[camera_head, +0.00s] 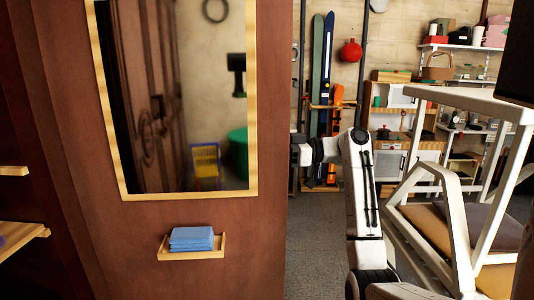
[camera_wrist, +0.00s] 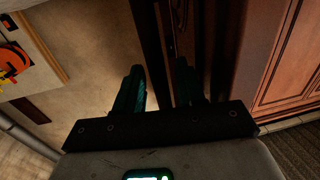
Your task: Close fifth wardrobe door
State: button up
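A brown wardrobe door (camera_head: 275,220) stands open in the head view, its inner side facing me. It carries a wood-framed mirror and a small ledge. I cannot tell by number which door it is. My arm reaches past the door's right edge, and my gripper is hidden behind the door there. In the wrist view my gripper (camera_wrist: 158,88) has two dark fingers apart. A dark upright strip (camera_wrist: 148,40) shows beyond the fingers; I cannot tell whether they touch it. A reddish panelled wood front (camera_wrist: 283,55) is at the right of the wrist view.
A mirror (camera_head: 215,100) and a ledge with folded blue cloths (camera_head: 191,239) are on the door. Wardrobe shelves (camera_head: 20,240) show at left. Stacked white-framed chairs (camera_head: 455,215) crowd the right. Skis (camera_head: 322,70) and a shelf unit stand behind. Grey floor (camera_head: 312,240) is clear beside the door.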

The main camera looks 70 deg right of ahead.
jog(key=shift+c, duration=0.2)
grip_shut()
dwell(0.4)
